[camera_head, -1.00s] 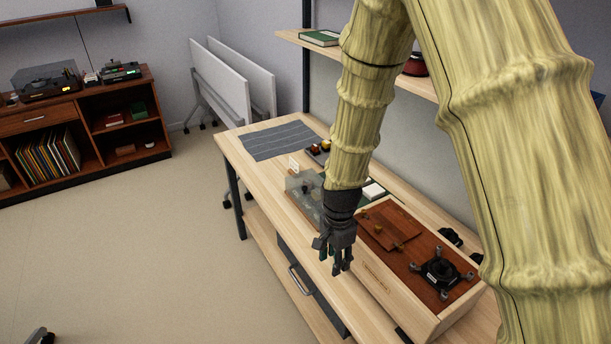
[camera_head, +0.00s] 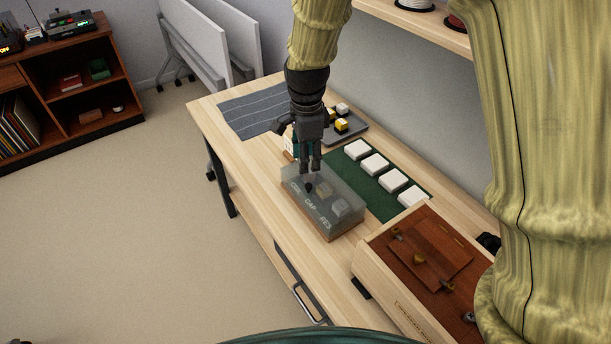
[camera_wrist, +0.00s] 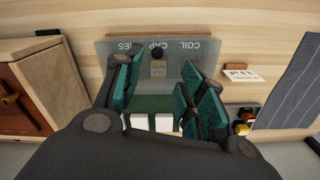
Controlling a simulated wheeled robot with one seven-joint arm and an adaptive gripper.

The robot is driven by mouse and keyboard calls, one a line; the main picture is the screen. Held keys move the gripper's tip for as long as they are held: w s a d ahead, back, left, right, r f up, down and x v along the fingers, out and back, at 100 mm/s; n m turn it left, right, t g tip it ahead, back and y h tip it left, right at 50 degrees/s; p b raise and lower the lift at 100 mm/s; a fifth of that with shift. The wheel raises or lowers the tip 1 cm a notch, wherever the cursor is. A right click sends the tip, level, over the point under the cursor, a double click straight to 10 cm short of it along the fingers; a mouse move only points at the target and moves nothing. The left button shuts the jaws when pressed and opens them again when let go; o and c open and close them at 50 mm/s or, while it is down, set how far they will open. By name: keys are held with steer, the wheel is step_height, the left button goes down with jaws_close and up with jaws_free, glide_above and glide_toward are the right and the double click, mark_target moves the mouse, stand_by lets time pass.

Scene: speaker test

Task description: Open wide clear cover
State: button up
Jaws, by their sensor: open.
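The wide clear cover (camera_head: 345,196) is a see-through box lid over a low wooden base on the table, with the words COIL, CAP and RES along its front. Dim block shapes show inside it. A small dark knob (camera_head: 309,188) shows at its left part, and in the wrist view a dark knob (camera_wrist: 157,53) stands out against the cover (camera_wrist: 205,64). My gripper (camera_head: 310,170) points down just above the cover near this knob, its fingers apart and empty. In the wrist view the knob lies ahead between the fingers of my gripper (camera_wrist: 158,78). I cannot tell whether they touch the cover.
A green mat (camera_head: 372,203) with several white blocks lies behind the cover. A grey tray (camera_head: 352,133) with yellow-and-dark pieces and a striped grey cloth (camera_head: 250,107) lie farther back. A wooden case (camera_head: 380,285) stands to the right. A small card (camera_wrist: 243,75) stands beside the cover.

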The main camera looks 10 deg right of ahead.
mark_target(309, 185)
steer(key=shift+s+d+f+p, duration=0.15)
steer(key=shift+f+p, duration=0.35)
steer(key=shift+f, duration=1.95)
steer(key=shift+s+d+f+p, duration=0.1)
steer(key=shift+f+p, duration=0.4)
steer(key=shift+f, duration=1.9)
steer(key=shift+w, duration=0.15)
jaws_close()
